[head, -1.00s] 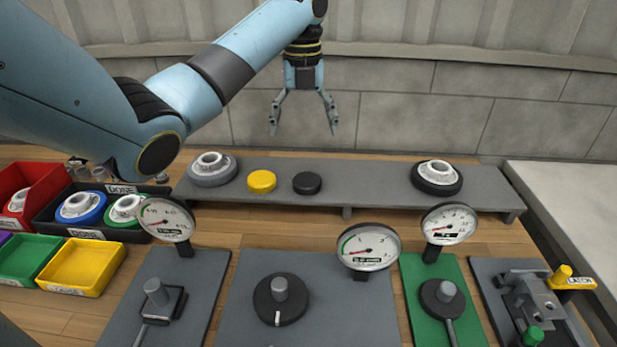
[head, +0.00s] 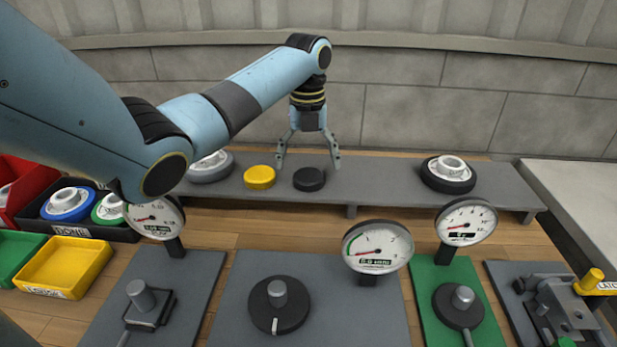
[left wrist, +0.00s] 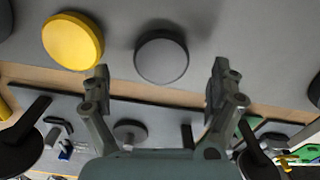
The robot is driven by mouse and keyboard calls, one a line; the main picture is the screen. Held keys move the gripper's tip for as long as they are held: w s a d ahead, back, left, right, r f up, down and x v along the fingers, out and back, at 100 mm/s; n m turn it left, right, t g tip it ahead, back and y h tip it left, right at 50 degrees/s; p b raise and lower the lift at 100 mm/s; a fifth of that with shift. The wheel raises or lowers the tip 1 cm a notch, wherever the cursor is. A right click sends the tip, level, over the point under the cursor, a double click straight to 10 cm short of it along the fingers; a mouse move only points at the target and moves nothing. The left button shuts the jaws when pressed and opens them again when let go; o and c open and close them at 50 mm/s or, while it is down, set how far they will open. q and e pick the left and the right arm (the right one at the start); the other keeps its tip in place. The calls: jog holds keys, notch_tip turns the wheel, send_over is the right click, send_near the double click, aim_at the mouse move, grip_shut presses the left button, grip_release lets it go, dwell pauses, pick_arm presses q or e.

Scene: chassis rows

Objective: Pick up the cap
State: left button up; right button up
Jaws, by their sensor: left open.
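A black round cap (head: 308,179) lies flat on the grey raised shelf (head: 400,180). A yellow round cap (head: 259,177) lies just to its left. My left gripper (head: 308,163) is open and empty, fingers pointing down, above and about in line with the black cap. In the left wrist view the black cap (left wrist: 161,56) shows between and beyond the open fingertips (left wrist: 160,80), apart from both. The yellow cap also shows there (left wrist: 73,41), left of the left finger. My right gripper is not in view.
A grey-based white part (head: 210,167) and a black-based one (head: 448,173) stand on the shelf's ends. Gauges, including one in the middle (head: 377,247), stand in front. A yellow bin (head: 62,267) and others are at left.

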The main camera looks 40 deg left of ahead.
aim_at(308, 174)
pick_arm(q)
notch_tip(308, 174, down, 3)
jog(key=shift+w+f, duration=0.1)
jog(key=shift+f, duration=0.1)
jog(key=shift+c, duration=0.4)
jog(key=c, duration=1.1)
jog(key=shift+o, duration=0.2)
jog(key=shift+r, duration=0.15)
